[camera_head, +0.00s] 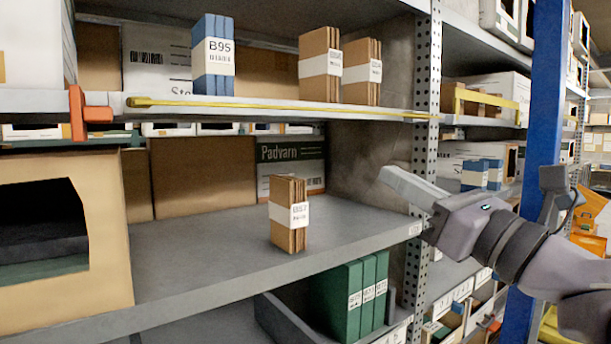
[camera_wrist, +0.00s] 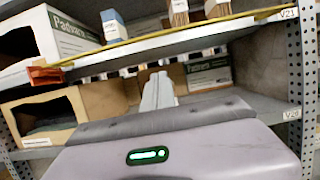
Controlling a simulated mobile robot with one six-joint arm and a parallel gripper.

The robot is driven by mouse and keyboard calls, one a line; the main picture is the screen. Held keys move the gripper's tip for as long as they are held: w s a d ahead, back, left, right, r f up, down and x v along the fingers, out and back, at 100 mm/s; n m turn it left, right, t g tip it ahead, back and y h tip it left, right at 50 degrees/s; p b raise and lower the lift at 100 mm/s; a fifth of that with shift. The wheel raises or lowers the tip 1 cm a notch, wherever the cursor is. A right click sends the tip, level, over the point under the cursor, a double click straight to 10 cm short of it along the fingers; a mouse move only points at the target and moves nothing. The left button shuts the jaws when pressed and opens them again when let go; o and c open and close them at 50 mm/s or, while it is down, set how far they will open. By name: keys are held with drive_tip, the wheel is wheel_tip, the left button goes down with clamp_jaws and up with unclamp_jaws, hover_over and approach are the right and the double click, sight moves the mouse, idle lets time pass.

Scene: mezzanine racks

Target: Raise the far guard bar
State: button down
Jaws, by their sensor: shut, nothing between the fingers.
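A thin yellow guard bar (camera_head: 280,107) lies low along the front edge of the upper shelf, from an orange bracket (camera_head: 92,114) on the left to the perforated post on the right. It also crosses the upper part of the wrist view (camera_wrist: 150,42), with the orange bracket (camera_wrist: 46,75) at its left. Another yellow bar (camera_head: 486,98) stands above a shelf edge in the bay beyond the post. My gripper (camera_head: 388,176) is shut and empty, in front of the right end of the middle shelf, below the long bar and apart from both bars. Its fingers show mid-picture in the wrist view (camera_wrist: 158,88).
A blue file bundle (camera_head: 213,55) and brown bundles (camera_head: 340,66) stand behind the long bar. A brown bundle (camera_head: 289,214) stands on the middle shelf near my gripper. The perforated post (camera_head: 425,75) and blue upright (camera_head: 548,90) are close to my arm.

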sight(327, 110)
idle(0.3)
drive_tip(key=w+a+r+p, duration=0.2)
drive_tip(key=w+a+r, duration=0.3)
drive_tip(key=w+r, duration=0.2)
drive_tip(key=shift+w+r, duration=0.15)
drive_tip(key=shift+w, duration=0.1)
drive_tip(key=shift+p, duration=0.3)
